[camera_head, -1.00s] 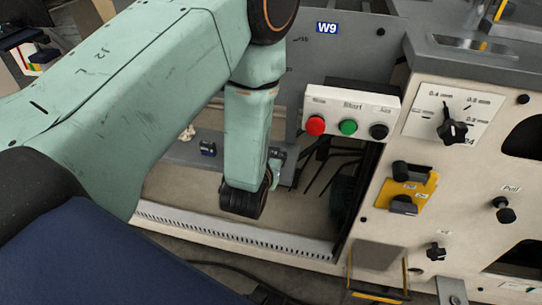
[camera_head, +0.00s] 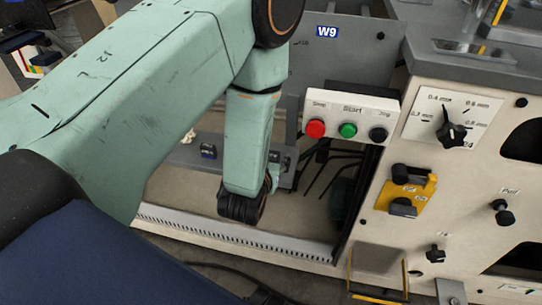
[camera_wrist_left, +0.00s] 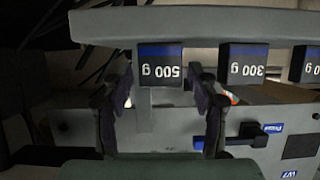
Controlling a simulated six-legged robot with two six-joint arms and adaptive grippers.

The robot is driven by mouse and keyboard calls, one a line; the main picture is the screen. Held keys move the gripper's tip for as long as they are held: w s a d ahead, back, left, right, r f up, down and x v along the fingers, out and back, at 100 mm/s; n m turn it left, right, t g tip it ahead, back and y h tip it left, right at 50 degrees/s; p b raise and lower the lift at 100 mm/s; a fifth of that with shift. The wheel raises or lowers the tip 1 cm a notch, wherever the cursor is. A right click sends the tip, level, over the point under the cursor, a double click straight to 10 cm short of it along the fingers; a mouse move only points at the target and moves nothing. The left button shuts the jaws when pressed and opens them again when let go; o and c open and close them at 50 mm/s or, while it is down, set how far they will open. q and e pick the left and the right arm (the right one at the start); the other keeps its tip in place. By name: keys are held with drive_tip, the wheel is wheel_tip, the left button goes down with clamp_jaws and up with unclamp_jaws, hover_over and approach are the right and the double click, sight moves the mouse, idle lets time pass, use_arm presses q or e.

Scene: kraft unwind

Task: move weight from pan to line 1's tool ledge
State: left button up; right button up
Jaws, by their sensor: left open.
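In the left wrist view, which is upside down, a dark block weight marked 500 g (camera_wrist_left: 161,68) with a blue band rests on a grey ledge (camera_wrist_left: 200,25). My open left gripper (camera_wrist_left: 161,82) has one finger on each side of it, with no clear contact. A 300 g weight (camera_wrist_left: 245,65) and another weight (camera_wrist_left: 308,66) stand beside it. In the head view my left forearm and dark wrist (camera_head: 243,206) hang in front of the grey ledge (camera_head: 182,155); the fingers are mostly hidden. A small dark weight (camera_head: 208,151) shows there. I cannot identify a pan. My right gripper is not in view.
A control box (camera_head: 350,118) with red, green and black buttons stands right of my wrist. A beige panel with a dial (camera_head: 452,134) and a yellow-plated switch (camera_head: 410,192) is further right. A slotted pale rail (camera_head: 210,229) runs below my wrist.

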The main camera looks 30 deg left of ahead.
use_arm(q)
drive_tip(key=p+v, duration=0.4)
drive_tip(key=v, duration=0.7)
drive_tip(key=s+f+m+g+h, duration=0.1)
drive_tip(key=s+f+g, duration=0.5)
drive_tip(key=s, duration=0.5)
drive_tip(key=s+f+m+g+h, duration=0.1)
drive_tip(key=s+f+g+h, duration=0.1)
drive_tip(key=s+f+g, duration=0.4)
drive_tip(key=s+d+f, duration=0.1)
drive_tip(key=s+f, duration=0.2)
drive_tip(key=s, duration=0.3)
drive_tip(key=shift+f+m+g+h, duration=0.2)
drive_tip(key=shift+m+g+h, duration=0.1)
drive_tip(key=shift+g, duration=0.1)
drive_tip(key=shift+c, duration=0.3)
drive_tip(key=shift+a, duration=0.1)
drive_tip(key=c, duration=0.4)
drive_tip(key=shift+s+a, duration=0.1)
drive_tip(key=shift+s, duration=0.05)
